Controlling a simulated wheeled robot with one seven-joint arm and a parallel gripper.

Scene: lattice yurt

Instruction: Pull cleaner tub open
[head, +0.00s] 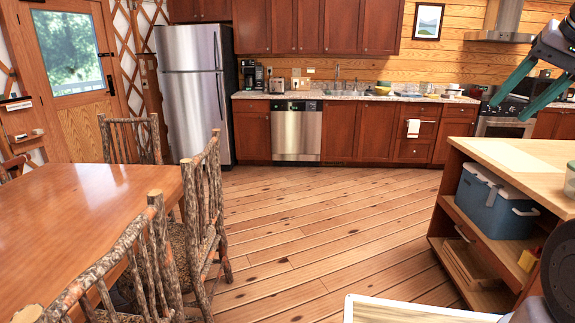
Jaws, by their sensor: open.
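No thing is plainly marked as the cleaner tub. My gripper (507,111) shows at the upper right, with two teal fingers spread apart and pointing down and left. It is open and empty, and appears well nearer to me than the dishwasher, touching nothing that I can see.
Wooden floor (330,220) lies clear up to the dishwasher. A wooden table (90,200) and stick chairs (205,205) stand at the left. A wooden island (530,160) holding a blue cooler (488,205) stands at the right. A fridge (190,100) is at the back left.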

